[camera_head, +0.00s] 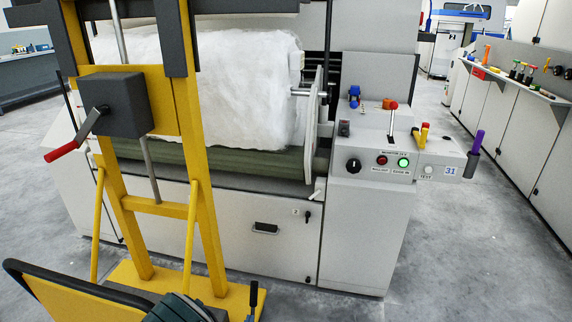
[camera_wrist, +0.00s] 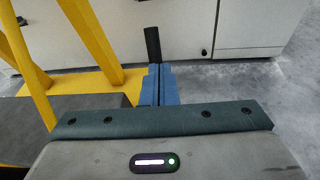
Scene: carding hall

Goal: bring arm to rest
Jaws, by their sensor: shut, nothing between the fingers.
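My gripper (camera_wrist: 160,72) shows in the wrist view with its two blue fingers together and nothing between them. It points toward a black upright handle (camera_wrist: 152,42), which stands just beyond the fingertips in the picture. I cannot tell whether they touch. The same kind of black handle (camera_head: 253,299) shows at the bottom of the head view, by the base of a yellow lifting frame (camera_head: 205,215). My fingers cannot be made out in the head view.
The yellow frame, with a red-handled crank (camera_head: 68,149), stands close at the left. Behind it is a carding machine (camera_head: 245,230) with a white fibre roll (camera_head: 235,85) and a control panel (camera_head: 375,160). Grey floor (camera_head: 470,260) is clear at the right, before wall cabinets (camera_head: 505,115).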

